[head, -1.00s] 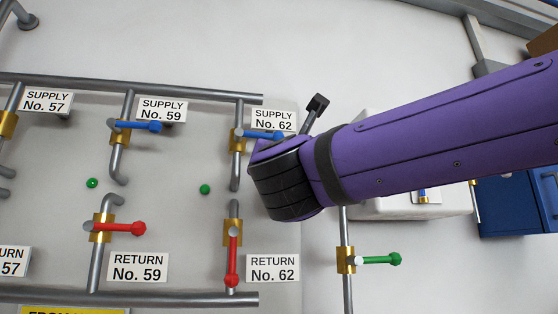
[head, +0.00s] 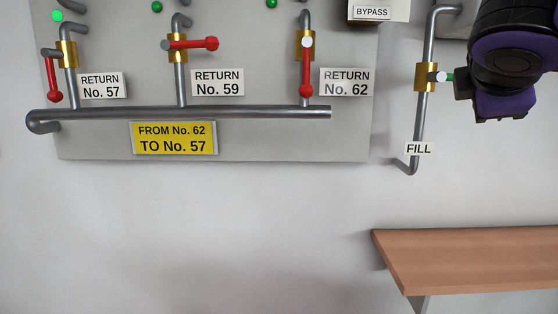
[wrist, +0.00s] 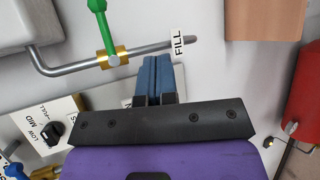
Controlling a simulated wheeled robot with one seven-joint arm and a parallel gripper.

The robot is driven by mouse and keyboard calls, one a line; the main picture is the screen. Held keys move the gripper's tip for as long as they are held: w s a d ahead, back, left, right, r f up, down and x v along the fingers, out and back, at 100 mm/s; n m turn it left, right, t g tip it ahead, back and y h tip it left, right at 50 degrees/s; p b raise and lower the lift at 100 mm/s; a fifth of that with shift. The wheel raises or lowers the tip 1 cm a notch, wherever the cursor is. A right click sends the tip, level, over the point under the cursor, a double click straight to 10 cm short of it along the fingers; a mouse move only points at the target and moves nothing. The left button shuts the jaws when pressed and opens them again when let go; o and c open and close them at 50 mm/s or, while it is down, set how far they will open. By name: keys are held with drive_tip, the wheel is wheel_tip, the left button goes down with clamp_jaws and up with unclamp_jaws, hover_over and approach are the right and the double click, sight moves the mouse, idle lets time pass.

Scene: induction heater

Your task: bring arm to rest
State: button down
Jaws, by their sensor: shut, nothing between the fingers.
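My gripper (wrist: 158,66) shows in the wrist view with its two blue fingers closed together and nothing between them. The fingers point at the wall near the FILL pipe, apart from the green handle (wrist: 102,20). In the head view my arm fills the upper right corner, and I cannot make out the fingers there. My arm's dark end overlaps the fill valve's green handle (head: 449,77), so most of that handle is hidden. I cannot tell from this view whether they touch.
Left of my arm is the pipe panel (head: 290,145) with red-handled return valves. The FILL pipe (head: 419,125) runs down beside my arm. A wooden shelf (head: 470,260) juts out at lower right. The wrist view shows a red tank (wrist: 302,105). White wall below the panel is clear.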

drive_tip(key=s+f+m+g+y, duration=0.3)
drive_tip(key=s+f+m, duration=0.2)
drive_tip(key=f+m, duration=0.2)
drive_tip(key=s+f+m+g+y, duration=0.3)
drive_tip(key=s+f+m, duration=0.3)
drive_tip(key=f, duration=0.4)
drive_tip(key=shift+s+d+m+y, duration=0.2)
drive_tip(key=shift+m+y, duration=0.2)
drive_tip(key=shift+y, duration=0.3)
